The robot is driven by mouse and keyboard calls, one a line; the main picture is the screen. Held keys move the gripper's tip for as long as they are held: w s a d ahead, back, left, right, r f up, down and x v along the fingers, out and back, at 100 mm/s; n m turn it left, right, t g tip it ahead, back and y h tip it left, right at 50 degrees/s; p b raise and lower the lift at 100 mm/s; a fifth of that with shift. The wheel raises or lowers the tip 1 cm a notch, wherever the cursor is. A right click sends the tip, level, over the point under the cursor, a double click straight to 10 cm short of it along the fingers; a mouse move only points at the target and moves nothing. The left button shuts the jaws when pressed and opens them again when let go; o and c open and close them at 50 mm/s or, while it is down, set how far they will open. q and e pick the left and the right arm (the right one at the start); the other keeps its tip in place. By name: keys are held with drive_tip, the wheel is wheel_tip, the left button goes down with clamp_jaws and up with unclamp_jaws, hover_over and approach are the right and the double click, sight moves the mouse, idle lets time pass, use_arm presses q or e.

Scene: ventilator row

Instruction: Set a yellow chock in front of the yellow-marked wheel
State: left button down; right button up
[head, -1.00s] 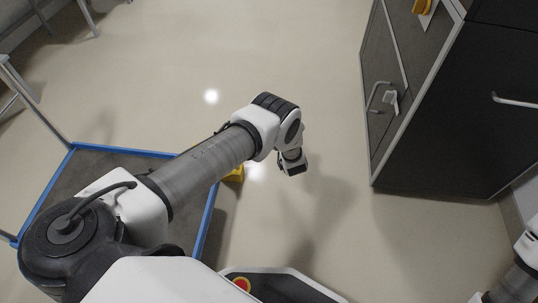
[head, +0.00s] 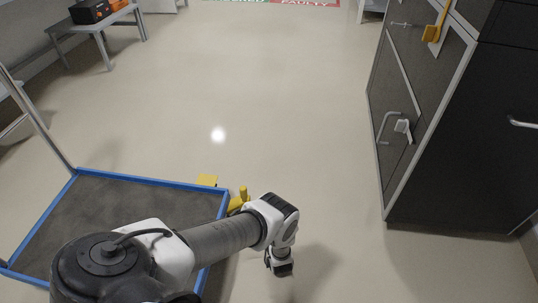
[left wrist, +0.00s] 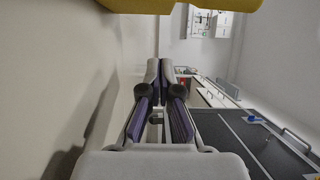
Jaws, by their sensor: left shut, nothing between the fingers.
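A yellow chock (head: 240,199) with an upright part stands on the floor at the right corner of the blue-rimmed cart (head: 152,180). My left arm partly hides it. A flat yellow patch (head: 207,180) shows just beyond the cart's far rim; I cannot tell whether it is the wheel's mark. No wheel is clearly visible. My left gripper (head: 281,268) hangs to the right of the chock, apart from it. In the left wrist view its fingers (left wrist: 167,78) are shut and empty. A large yellow surface (left wrist: 190,5) crosses the top of that view. My right gripper is out of view.
A dark cabinet (head: 455,150) with handles and a yellow lever (head: 432,33) stands at the right. A grey bench (head: 95,28) with an orange-black case (head: 90,11) is at the back left. Floor between them is clear, up to a red-and-green floor sign (head: 275,2).

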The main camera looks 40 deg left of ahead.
sight(237, 202)
use_arm(q)
drive_tip(key=shift+s+a, duration=0.55)
drive_tip(key=shift+a, duration=0.35)
drive_tip(key=shift+s+a, duration=0.55)
drive_tip(key=shift+a, duration=0.3)
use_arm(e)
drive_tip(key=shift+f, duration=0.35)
use_arm(q)
drive_tip(key=shift+a, duration=0.1)
drive_tip(key=shift+s+a, duration=0.9)
drive_tip(key=shift+a, duration=0.15)
